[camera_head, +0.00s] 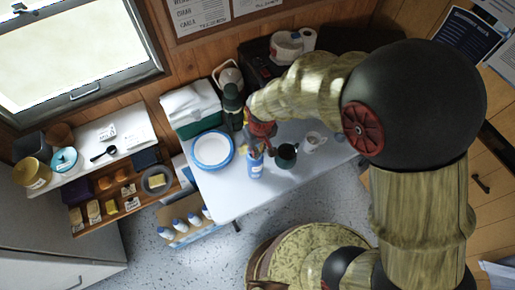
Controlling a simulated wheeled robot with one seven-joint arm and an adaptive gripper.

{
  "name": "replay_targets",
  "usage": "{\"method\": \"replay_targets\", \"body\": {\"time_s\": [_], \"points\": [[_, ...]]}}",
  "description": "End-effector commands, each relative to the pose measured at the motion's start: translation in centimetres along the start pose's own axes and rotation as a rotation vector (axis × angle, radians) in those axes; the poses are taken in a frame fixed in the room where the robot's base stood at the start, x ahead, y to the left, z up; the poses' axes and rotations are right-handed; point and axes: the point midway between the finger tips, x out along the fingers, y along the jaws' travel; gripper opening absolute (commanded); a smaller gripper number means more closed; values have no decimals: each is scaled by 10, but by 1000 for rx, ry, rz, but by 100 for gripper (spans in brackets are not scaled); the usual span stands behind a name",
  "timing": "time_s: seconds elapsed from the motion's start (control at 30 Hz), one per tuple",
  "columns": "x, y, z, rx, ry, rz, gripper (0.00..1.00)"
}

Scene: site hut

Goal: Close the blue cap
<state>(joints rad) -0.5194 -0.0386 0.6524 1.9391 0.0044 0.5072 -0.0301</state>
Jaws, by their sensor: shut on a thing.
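A small blue container (255,168) with a pale label stands upright near the front edge of the white table, between a white plate with a blue rim (212,150) and a dark mug (286,155). My gripper (256,150) reaches down from the upper right and is shut at the top of this container. The fingers hide the top, so I cannot make out the blue cap or how it sits.
A dark green flask (232,101) and a green-and-white box (193,116) stand behind. The table's front left (228,203) is clear. Bottles with blue caps (178,225) stand in a low box.

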Motion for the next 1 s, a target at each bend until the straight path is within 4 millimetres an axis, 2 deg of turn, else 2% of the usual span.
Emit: {"method": "replay_targets", "body": {"time_s": [0.4,1.0], "points": [[19,0,16,0,246,0,0],[39,0,28,0,493,0,0]]}}
